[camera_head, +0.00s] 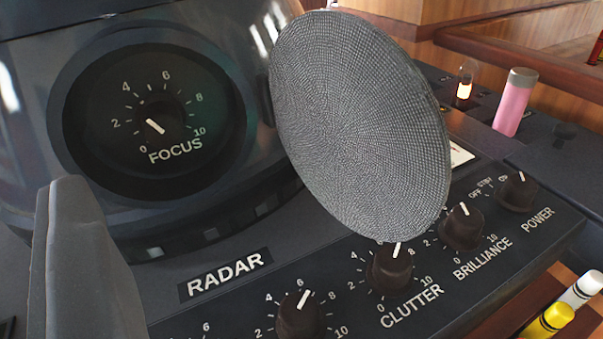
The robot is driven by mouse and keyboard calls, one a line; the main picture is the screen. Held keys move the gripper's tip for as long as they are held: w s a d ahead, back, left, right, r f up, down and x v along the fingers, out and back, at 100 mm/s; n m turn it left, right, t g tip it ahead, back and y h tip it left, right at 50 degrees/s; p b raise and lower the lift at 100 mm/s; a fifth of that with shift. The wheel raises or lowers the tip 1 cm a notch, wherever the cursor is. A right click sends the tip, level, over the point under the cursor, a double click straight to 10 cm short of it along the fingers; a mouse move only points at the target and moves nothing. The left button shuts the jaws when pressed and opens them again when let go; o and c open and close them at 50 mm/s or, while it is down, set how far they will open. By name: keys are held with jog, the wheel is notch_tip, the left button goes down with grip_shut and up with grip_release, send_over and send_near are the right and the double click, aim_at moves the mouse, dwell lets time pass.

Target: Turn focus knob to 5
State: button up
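The focus knob (161,112) is a dark knob in a round recessed dial marked FOCUS, on the curved black radar housing at the upper left. Numbers 0 to 10 ring it, and its white pointer mark lies at the lower left, on the 0 to 2 side; the exact reading is unclear. A grey upright piece (85,265) at the lower left looks like one finger of my gripper. It stands in front of the housing, below and left of the dial.
A large round grey woven-textured disc (360,125) covers the centre, right of the dial; its support is hidden. The RADAR panel below has clutter (390,268), brilliance (462,228) and power (517,192) knobs. A pink cylinder (514,103) and a lit lamp (464,88) stand behind right.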

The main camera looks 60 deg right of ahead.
aim_at(163, 137)
jog(key=s+d+f+g+h, duration=0.1)
jog(key=s+d+f+h, duration=0.2)
jog(key=d+f, duration=0.15)
jog(key=shift+m, duration=0.3)
jog(key=p+x, duration=0.2)
jog(key=x, duration=0.2)
jog(key=p+x, duration=0.2)
jog(key=x, duration=0.3)
jog(key=p+x, duration=0.2)
jog(key=x, duration=0.2)
jog(key=shift+w+a+f, duration=0.2)
jog(key=shift+w+f, duration=0.1)
jog(key=shift+w, duration=0.15)
jog(key=c, duration=0.8)
jog(key=shift+c, duration=0.2)
